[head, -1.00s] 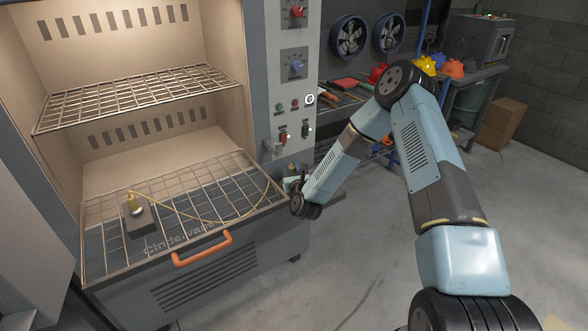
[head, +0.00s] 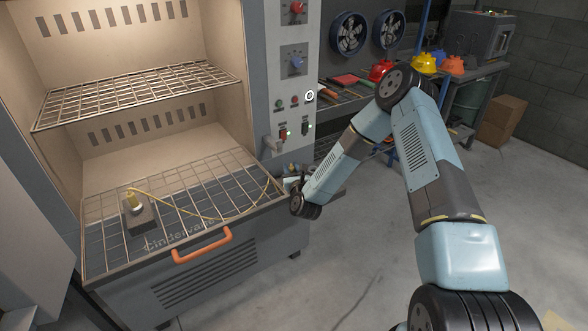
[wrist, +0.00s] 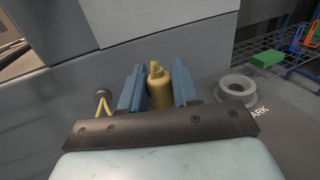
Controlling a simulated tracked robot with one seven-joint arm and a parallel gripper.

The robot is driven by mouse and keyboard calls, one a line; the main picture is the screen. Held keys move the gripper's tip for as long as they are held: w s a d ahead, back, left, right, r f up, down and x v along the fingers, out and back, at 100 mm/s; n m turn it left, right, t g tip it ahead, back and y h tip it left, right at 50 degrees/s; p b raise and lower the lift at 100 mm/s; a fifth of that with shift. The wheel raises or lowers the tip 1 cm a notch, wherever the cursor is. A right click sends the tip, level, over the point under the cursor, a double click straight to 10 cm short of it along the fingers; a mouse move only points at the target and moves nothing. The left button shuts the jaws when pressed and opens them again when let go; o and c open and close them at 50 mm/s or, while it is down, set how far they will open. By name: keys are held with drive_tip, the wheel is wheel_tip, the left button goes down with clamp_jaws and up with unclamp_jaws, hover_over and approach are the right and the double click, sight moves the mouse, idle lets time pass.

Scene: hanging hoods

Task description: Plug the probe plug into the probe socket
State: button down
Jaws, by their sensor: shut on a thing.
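The yellow probe plug (wrist: 160,92) stands between the two blue fingers of my gripper (wrist: 157,80), which is shut on it. In the head view my gripper (head: 293,184) is low beside the oven's right front corner, and the plug is too small there to make out clearly. A round ring (head: 309,96) on the control panel's right edge may be the probe socket; I cannot tell for sure.
A grey ring holder (wrist: 237,87) on a surface marked with letters ending "ARK" is right of the plug, apart from it. The control panel (head: 297,80) has knobs and switches. The orange oven handle (head: 202,246) juts out. Floor (head: 350,260) at the front is clear.

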drive_tip(key=shift+f, duration=0.45)
drive_tip(key=c, duration=0.8)
unclamp_jaws()
drive_tip(key=shift+o, duration=0.2)
drive_tip(key=v, duration=1.3)
drive_tip(key=shift+s+d+f, duration=0.1)
drive_tip(key=shift+s+f, duration=0.05)
drive_tip(key=shift+s, duration=0.2)
